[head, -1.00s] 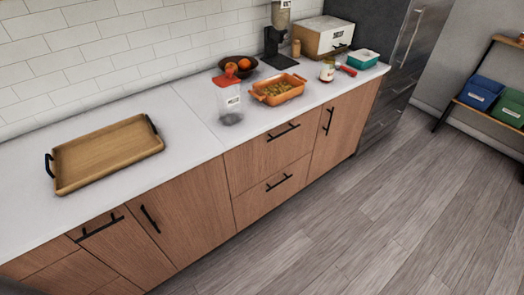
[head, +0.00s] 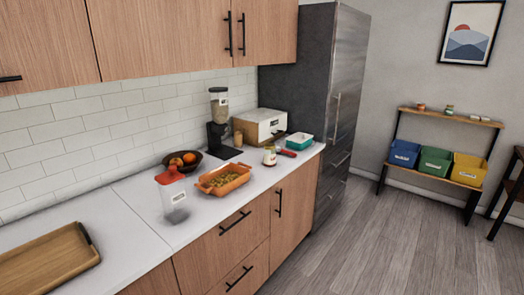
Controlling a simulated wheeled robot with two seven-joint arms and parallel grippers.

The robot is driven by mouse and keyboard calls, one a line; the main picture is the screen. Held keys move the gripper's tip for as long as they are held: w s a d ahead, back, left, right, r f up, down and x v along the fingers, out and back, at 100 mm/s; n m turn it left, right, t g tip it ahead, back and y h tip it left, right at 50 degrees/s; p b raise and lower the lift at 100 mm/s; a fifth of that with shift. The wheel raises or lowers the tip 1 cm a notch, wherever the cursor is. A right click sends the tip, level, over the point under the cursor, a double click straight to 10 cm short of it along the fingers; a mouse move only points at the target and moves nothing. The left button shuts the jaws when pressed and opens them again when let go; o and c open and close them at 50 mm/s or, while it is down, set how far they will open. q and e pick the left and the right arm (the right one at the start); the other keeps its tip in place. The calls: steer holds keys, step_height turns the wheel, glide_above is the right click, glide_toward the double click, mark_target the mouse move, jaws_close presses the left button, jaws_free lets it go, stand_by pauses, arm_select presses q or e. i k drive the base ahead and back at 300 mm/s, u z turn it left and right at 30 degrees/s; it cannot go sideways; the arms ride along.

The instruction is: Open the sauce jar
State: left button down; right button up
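A small glass jar (head: 269,156) with a pale label and a red band stands upright on the white counter near its front edge, right of the orange baking dish. It looks like the sauce jar, but its label is too small to read. Its top looks whitish, and I cannot tell for sure whether a lid is on it. Neither of my grippers shows in the head view.
Around the jar are an orange dish (head: 224,187) of food, a red-lidded container (head: 174,200), a fruit bowl (head: 182,163), a bread box (head: 259,127), a teal container (head: 300,142) and a red item (head: 288,153). A wooden tray (head: 42,262) lies left. The floor (head: 380,250) is clear.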

mark_target(270, 156)
steer(key=z, duration=1.3)
steer(key=i, duration=5.2)
steer(key=u, duration=4.1)
